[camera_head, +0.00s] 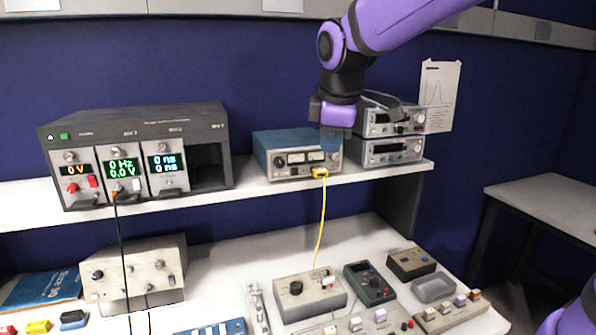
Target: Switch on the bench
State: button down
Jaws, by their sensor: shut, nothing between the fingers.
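The lab bench has a white lower worktop (225,285) and a raised white shelf (245,188). A grey instrument rack (150,117) stands on the shelf at left, with several lit displays, such as the green one (122,167), and a small green spot (64,136) at its upper left. A blue-topped meter box (272,147) stands mid-shelf, with a yellow plug in its front. Two stacked grey instruments (368,152) stand at its right. My gripper (331,146) is shut and empty, pointing down at the meter box's right end. It hides part of that box; contact cannot be told.
A yellow cable (322,220) hangs from the meter box to the worktop, and a dark cable (122,250) hangs from the rack. A beige instrument (135,268), small boxes and switch panels crowd the worktop. A side table (550,200) stands at right.

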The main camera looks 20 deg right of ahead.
aim_at(295, 172)
jog(key=w+a+f+n, duration=0.1)
jog(key=w+n, duration=0.3)
jog(key=w, duration=0.3)
jog(key=shift+a+f+y, duration=0.15)
jog(key=shift+a+y, duration=0.15)
jog(key=x, duration=0.3)
jog(key=w+x, duration=0.1)
jog(key=x, duration=0.3)
jog(key=w+r+x, duration=0.1)
jog(key=x, duration=0.3)
jog(key=shift+w+f, duration=0.25)
jog(key=shift+f, duration=0.05)
jog(key=shift+w, duration=0.45)
